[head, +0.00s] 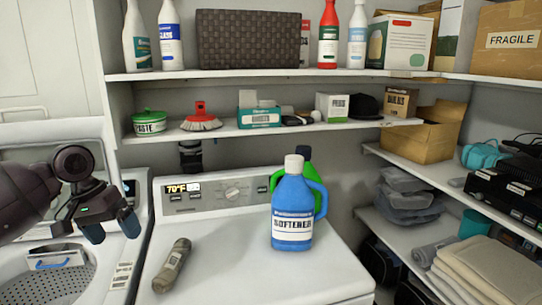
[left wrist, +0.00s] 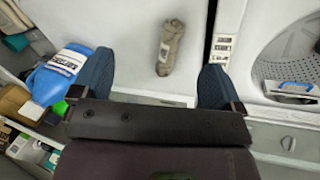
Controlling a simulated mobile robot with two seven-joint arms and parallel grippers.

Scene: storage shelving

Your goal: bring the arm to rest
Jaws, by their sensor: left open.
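My left gripper (head: 112,230) comes in from the left in the head view, above the open washer at the left. Its two blue-tipped fingers are spread apart with nothing between them. In the left wrist view the gripper (left wrist: 156,85) is also open, its fingers at either side. A rolled grey-brown cloth bundle (left wrist: 171,48) shows beyond the gap between them, apart from the fingers. The bundle (head: 172,265) lies on the white machine top in the head view. My right gripper is in neither view.
A blue softener bottle (head: 292,208) stands on the machine top (head: 225,260), with a green bottle (head: 306,165) behind it. The washer drum (head: 50,280) is open at the left. Shelves (head: 265,128) with bottles and boxes run along the back and right. The front of the machine top is clear.

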